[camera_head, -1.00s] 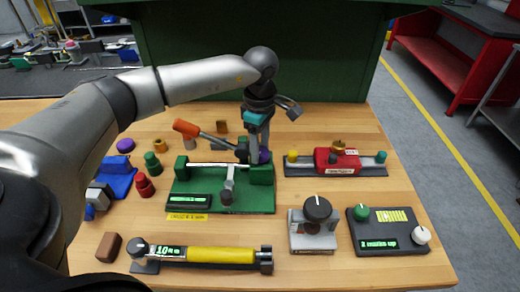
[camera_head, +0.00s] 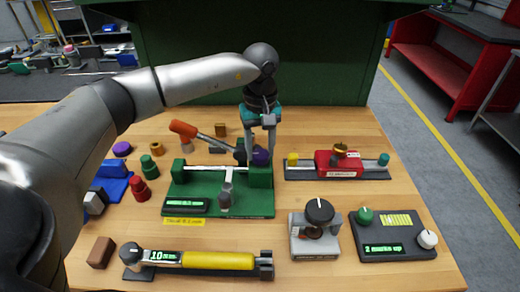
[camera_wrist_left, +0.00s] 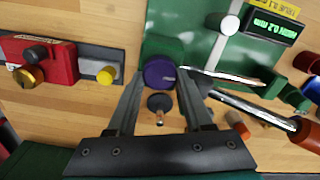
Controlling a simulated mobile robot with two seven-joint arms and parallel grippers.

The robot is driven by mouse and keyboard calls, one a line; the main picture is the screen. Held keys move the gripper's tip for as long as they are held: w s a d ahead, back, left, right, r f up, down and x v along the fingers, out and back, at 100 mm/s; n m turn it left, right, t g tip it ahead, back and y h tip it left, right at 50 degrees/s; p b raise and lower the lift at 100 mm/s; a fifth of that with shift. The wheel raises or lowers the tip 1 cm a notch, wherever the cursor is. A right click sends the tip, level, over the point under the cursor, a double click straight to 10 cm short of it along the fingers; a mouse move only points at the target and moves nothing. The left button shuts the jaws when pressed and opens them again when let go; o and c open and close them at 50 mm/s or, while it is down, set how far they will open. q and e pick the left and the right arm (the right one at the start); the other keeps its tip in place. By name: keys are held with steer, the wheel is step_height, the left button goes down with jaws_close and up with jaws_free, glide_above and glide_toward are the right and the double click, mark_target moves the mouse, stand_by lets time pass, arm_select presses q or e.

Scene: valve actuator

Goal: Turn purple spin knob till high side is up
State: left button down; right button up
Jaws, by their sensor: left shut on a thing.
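The purple spin knob (camera_head: 261,156) sits at the back right of the green valve fixture (camera_head: 240,208). In the left wrist view the round purple knob (camera_wrist_left: 159,72) lies between the fingertips, with a short pale mark near its right edge. My left gripper (camera_head: 260,150) comes down on it from above and is shut on it; the fingers partly hide the knob in the head view. In the left wrist view the gripper (camera_wrist_left: 160,80) has one finger on each side of the knob. My right gripper is not in view.
An orange-handled lever (camera_head: 184,129) stands at the fixture's back left. A red block on a grey rail (camera_head: 338,163) is to the right. A black-knob box (camera_head: 315,232), a dark panel (camera_head: 392,238) and a yellow cylinder (camera_head: 217,260) lie in front.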

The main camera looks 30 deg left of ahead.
mark_target(260, 153)
arm_select(q)
steer(key=shift+m, duration=0.5)
steer(key=shift+c, duration=1.5)
jaws_free()
step_height(260, 153, up, 15)
steer(key=p, duration=0.1)
steer(key=shift+r, duration=0.15)
